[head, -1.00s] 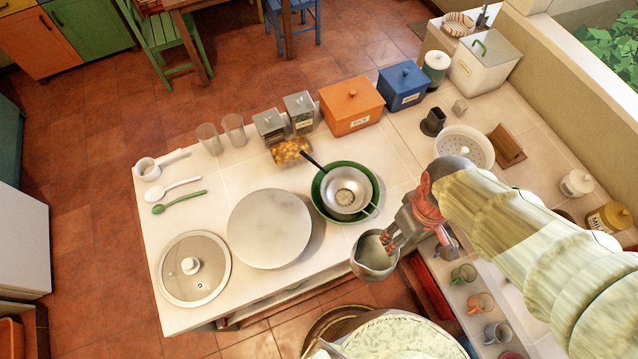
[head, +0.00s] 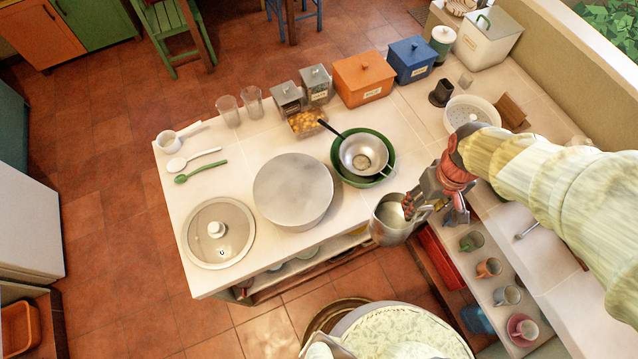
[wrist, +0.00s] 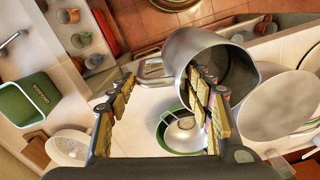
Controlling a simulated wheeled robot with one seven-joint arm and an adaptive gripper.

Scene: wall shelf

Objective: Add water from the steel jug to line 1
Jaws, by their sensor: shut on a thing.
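My gripper (head: 412,207) is shut on the steel jug (head: 386,232), at its handle side. The jug is held in the air beside the counter's front edge, in front of the green bowl. It looks near upright, mouth up, in the head view; a pale inside shows, but I cannot tell the water level. No line marked 1 can be made out in either view.
A green bowl (head: 385,171) holds a metal sieve (head: 375,146). Left of it stand a round grey-topped vessel (head: 293,187) and a glass lid (head: 206,252). Orange (head: 363,80) and blue (head: 411,62) boxes line the back. Cups sit on a shelf to the right.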

